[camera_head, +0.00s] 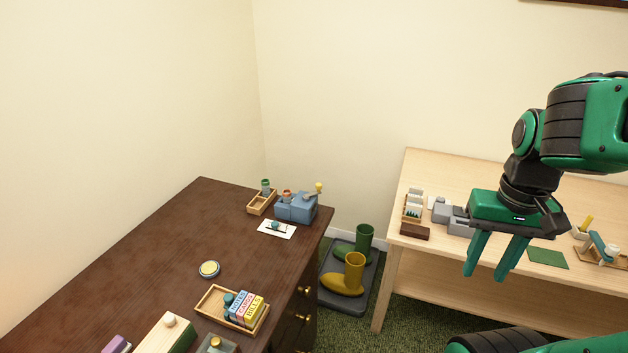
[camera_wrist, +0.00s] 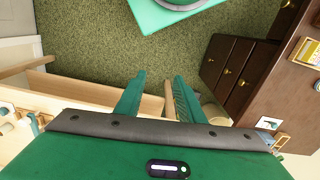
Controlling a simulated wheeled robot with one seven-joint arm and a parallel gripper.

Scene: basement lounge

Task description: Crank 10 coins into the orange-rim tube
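A blue box-shaped device (camera_head: 297,208) with a crank arm ending in a yellow knob (camera_head: 319,187) stands at the far right corner of the dark brown desk. A small cylinder with an orange-brown top (camera_head: 286,195) shows at the device's upper left; whether it is the orange-rim tube I cannot tell. A small wooden tray (camera_head: 257,208) left of the device holds another small tube with a greenish top (camera_head: 265,185). No coins can be made out. My gripper (camera_head: 484,277) is open and empty, well right of the device; its two green fingers also show apart in the wrist view (camera_wrist: 160,78).
The dark desk (camera_head: 150,250) also bears a white card (camera_head: 277,229), a round tin (camera_head: 209,269) and a box of labelled blocks (camera_head: 211,304). Boots (camera_head: 355,272) stand on a floor tray between the desk and the light wooden table (camera_head: 450,180), which carries several small items.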

